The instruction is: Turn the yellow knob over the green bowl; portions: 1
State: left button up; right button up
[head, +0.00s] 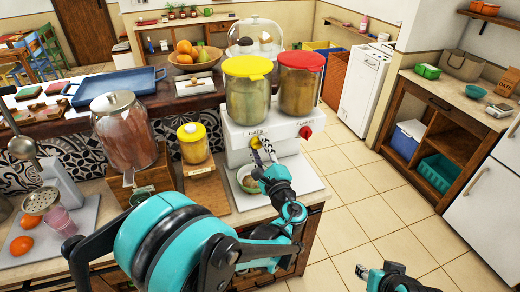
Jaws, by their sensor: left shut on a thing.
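A white dispenser (238,132) stands on the counter with two clear canisters. The canister with the yellow lid (247,66) is above the label OATS, and the one with the red lid (301,60) is above FLAKES. My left gripper (262,148) is shut on the yellow knob (255,142), which it partly hides. The red knob (305,132) is free. The green bowl (245,178) sits below the yellow knob, partly hidden by my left gripper; its contents are unclear. My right gripper (377,272) is low at the bottom right, apart from everything; its jaw state is unclear.
A jar with a yellow lid (193,143) and a large metal-lidded jar (125,132) stand left of the dispenser. A blue tray (115,86) and a fruit bowl (194,60) are behind. Open tiled floor (372,200) lies to the right.

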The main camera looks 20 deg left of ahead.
pick_arm(q)
jog(key=o, duration=1.2)
jog(key=shift+c, duration=0.2)
jog(key=v, duration=1.2)
